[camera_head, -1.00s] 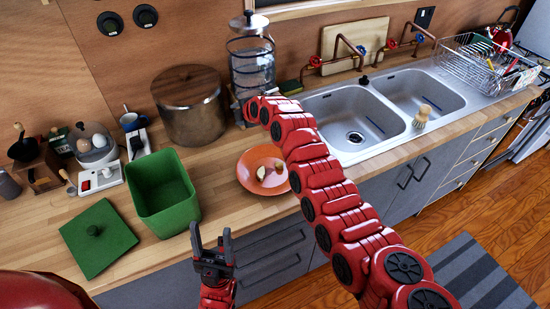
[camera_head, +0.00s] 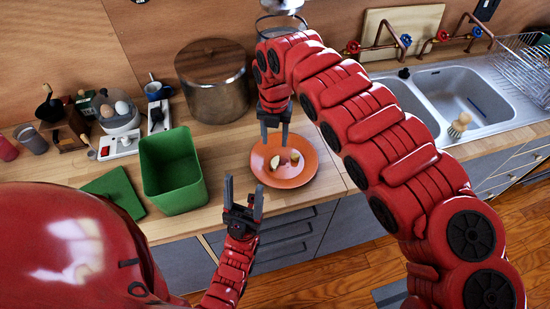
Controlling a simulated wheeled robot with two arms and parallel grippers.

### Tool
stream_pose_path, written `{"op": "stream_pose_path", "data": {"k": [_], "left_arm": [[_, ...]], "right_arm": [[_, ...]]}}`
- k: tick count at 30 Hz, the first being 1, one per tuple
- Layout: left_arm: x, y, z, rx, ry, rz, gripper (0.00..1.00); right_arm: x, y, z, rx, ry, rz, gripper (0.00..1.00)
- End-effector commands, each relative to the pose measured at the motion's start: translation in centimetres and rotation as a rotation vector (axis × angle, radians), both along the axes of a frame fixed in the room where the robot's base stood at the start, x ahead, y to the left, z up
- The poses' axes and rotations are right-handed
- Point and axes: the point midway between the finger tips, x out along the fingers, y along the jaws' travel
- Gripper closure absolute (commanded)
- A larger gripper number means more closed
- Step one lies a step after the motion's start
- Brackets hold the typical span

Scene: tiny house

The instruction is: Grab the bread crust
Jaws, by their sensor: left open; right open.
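An orange plate (camera_head: 310,170) lies on the wooden counter with small food scraps on it. One is a pale piece (camera_head: 274,161); beside it is a smaller brownish piece (camera_head: 294,157). They are too small to tell for sure which is the bread crust. My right gripper (camera_head: 274,143) points down over the far left part of the plate, open and empty, its fingers just behind the pale piece. My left gripper (camera_head: 243,186) is open and empty, pointing up in front of the counter, nearer than the plate and to its left.
An open green bin (camera_head: 172,178) stands left of the plate, its green lid (camera_head: 115,188) beside it. A large metal pot (camera_head: 214,95) is behind. A glass jar, partly hidden by my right arm, stands at the back. A double sink (camera_head: 465,100) is right, with a brush (camera_head: 459,124).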

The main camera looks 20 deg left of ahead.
Motion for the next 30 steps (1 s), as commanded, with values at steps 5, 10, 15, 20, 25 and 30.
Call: {"op": "stream_pose_path", "data": {"k": [5, 10, 15, 20, 25, 30], "left_arm": [[0.0, 0.0, 1.6, 0.0, 0.0, 0.0, 0.38], [0.0, 0.0, 1.9, 0.0, 0.0, 0.0, 0.38], [0.0, 0.0, 3.3, 0.0, 0.0, 0.0, 0.38], [0.0, 0.0, 4.2, 0.0, 0.0, 0.0, 0.38], [0.0, 0.0, 4.5, 0.0, 0.0, 0.0, 0.38], [0.0, 0.0, 4.5, 0.0, 0.0, 0.0, 0.38]], "right_arm": [[-0.2, 0.1, -3.2, -0.001, 0.007, 0.001, 0.48], [0.0, 0.1, -4.5, 0.002, 0.0, 0.001, 0.48], [-0.2, 0.2, -6.0, -0.001, 0.006, 0.0, 0.48], [-0.2, 0.3, -8.3, 0.003, 0.005, 0.001, 0.48], [0.1, 0.3, -9.5, 0.003, -0.001, 0.0, 0.48], [0.1, 0.2, -9.8, 0.001, -0.002, 0.0, 0.48]]}}
